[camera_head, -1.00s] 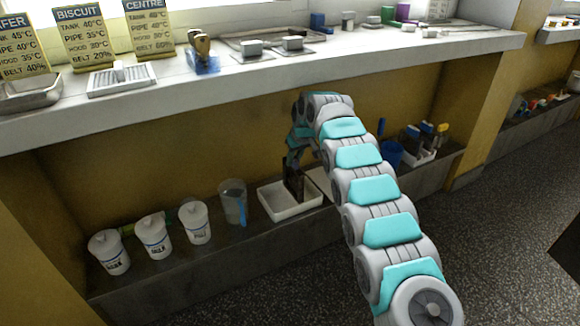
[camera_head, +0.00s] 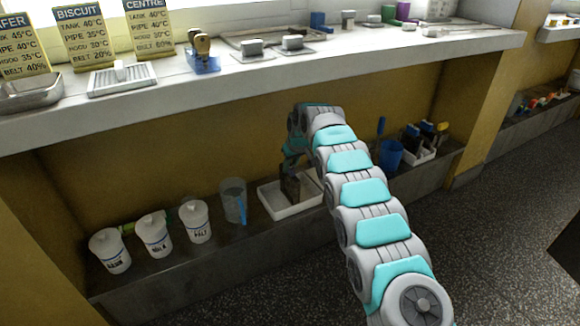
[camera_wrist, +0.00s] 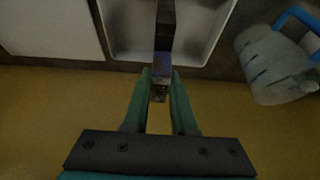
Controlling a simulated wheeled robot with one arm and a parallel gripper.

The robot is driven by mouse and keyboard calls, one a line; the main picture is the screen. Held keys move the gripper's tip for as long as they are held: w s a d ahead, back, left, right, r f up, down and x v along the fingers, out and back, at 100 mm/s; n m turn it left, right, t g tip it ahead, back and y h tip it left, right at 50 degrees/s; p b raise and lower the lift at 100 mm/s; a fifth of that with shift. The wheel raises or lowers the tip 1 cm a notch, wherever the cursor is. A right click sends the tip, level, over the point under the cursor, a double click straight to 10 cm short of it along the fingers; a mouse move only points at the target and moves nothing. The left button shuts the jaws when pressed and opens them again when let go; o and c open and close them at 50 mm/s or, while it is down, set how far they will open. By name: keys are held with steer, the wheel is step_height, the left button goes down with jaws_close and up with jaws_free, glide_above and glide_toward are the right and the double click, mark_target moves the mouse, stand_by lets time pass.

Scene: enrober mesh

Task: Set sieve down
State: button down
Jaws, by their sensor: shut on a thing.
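My gripper (camera_wrist: 161,82) is shut on a dark, narrow thing, apparently the sieve (camera_wrist: 164,28), seen nearly edge-on in the wrist view. In the head view the sieve (camera_head: 290,187) is a dark upright slab hanging below my gripper (camera_head: 291,165). It is over a shallow white tray (camera_head: 277,214) on the low shelf. The same tray (camera_wrist: 122,49) is behind the sieve in the wrist view. Whether the sieve's lower end touches the tray floor I cannot tell. My arm hides part of the tray's right side.
A clear jug (camera_head: 233,203) with a blue handle stands just left of the tray. Several white lidded tubs (camera_head: 153,236) stand further left. A blue container (camera_head: 390,154) is to the right, past my arm. The white counter (camera_head: 400,48) overhangs the shelf.

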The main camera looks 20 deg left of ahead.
steer(key=c, duration=0.7)
jaws_free()
steer(key=shift+r, duration=0.1)
